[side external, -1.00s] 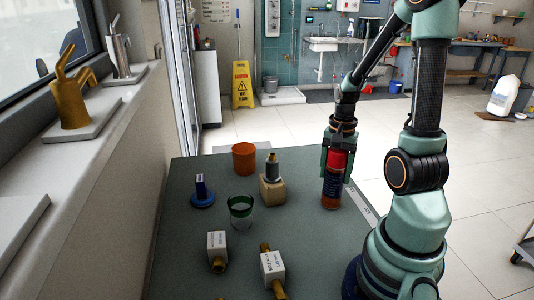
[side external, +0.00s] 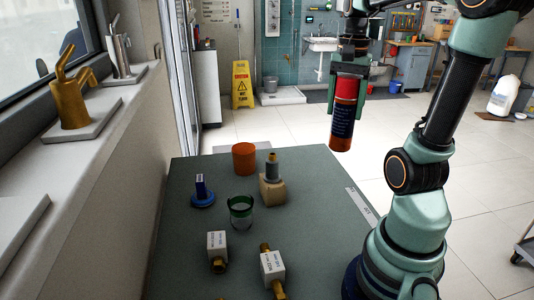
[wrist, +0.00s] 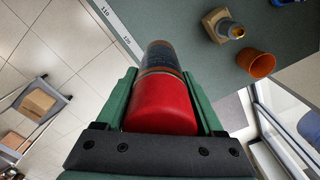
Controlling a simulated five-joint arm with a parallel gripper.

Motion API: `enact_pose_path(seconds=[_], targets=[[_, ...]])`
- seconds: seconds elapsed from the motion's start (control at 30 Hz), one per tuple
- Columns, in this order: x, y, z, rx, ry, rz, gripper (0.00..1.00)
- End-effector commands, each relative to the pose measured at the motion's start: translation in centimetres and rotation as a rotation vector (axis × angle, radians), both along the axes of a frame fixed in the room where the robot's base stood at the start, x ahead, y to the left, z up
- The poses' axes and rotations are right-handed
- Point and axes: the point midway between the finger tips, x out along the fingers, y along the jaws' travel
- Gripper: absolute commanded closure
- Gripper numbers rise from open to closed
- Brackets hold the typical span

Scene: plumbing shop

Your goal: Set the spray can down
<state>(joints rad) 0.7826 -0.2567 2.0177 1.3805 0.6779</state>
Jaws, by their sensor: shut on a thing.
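The spray can (side external: 343,115) is red and dark with an orange bottom band. My gripper (side external: 348,80) is shut on its upper part and holds it nearly upright, high above the level of the table (side external: 310,215). In the side view the can appears beyond the table's far right part. In the wrist view the can (wrist: 163,105) lies between the two green fingers (wrist: 165,95), its red end towards the camera. Its lower end shows over the table's edge strip and green top there.
On the table stand an orange cup (side external: 244,157), a wooden block with a grey nozzle piece (side external: 272,190), a blue-based part (side external: 202,192), a green-banded glass (side external: 240,211) and two white-labelled brass fittings (side external: 272,268). The table's right side is clear.

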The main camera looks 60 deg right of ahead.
Motion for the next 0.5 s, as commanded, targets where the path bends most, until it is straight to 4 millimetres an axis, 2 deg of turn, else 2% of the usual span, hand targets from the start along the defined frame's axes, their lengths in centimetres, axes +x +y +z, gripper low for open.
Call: enact_pose_path(seconds=[0.17,0.27,0.5], targets=[[0.5,-0.4,1.3,0.0,0.0,0.002,1.0],[1.6,-1.3,1.6,0.001,0.001,0.007,1.0],[6.4,-4.9,1.3,0.003,0.002,0.023,1.0]])
